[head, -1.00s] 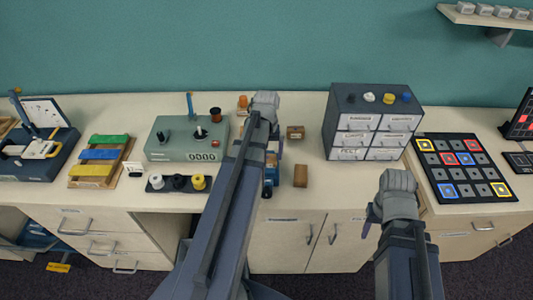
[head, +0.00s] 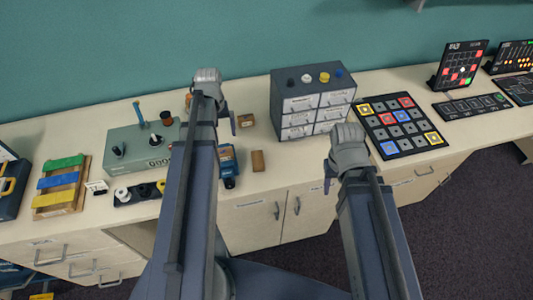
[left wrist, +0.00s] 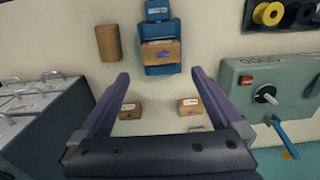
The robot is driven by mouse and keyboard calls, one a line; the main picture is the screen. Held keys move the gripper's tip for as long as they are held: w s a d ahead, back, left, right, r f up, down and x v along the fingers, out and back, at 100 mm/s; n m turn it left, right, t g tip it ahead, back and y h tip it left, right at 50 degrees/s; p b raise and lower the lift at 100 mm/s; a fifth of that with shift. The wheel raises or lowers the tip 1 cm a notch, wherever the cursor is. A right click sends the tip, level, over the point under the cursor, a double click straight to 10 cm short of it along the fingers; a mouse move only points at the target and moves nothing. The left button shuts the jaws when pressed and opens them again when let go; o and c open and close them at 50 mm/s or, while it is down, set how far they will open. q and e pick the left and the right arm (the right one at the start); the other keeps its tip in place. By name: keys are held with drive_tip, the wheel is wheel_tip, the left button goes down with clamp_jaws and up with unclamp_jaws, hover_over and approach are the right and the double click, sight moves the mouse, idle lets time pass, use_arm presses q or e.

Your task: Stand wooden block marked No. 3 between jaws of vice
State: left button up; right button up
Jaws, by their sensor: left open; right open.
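The blue vice (head: 228,165) stands on the counter, partly hidden by my left arm in the head view. In the left wrist view the vice (left wrist: 162,70) has a wooden block with a blue marking (left wrist: 160,52) between its blue parts. A plain-looking wooden block (left wrist: 108,43) lies beside the vice; it shows in the head view too (head: 257,160). Small blocks with white labels (left wrist: 130,110) (left wrist: 190,106) lie between my fingers; their numbers are unreadable. My left gripper (left wrist: 160,76) is open and empty above the counter. My right gripper (head: 345,145) is open before the drawer cabinet.
A grey drawer cabinet (head: 313,102) stands right of the vice. A green box with a counter and knobs (head: 140,152) and a strip of spools (head: 138,192) stand to the left. A board of coloured squares (head: 400,126) lies further right.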

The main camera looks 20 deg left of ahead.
use_arm(q)
drive_tip(key=s+d+m, duration=0.3)
drive_tip(key=d, duration=0.6)
drive_tip(key=s+d+m, duration=0.3)
drive_tip(key=d, duration=0.7)
drive_tip(key=s+d+m+y, duration=0.1)
drive_tip(key=s+d+m, duration=0.2)
drive_tip(key=d, duration=0.6)
drive_tip(key=shift+d+m, duration=0.2)
drive_tip(key=shift+m, duration=0.3)
drive_tip(key=shift+s, duration=0.1)
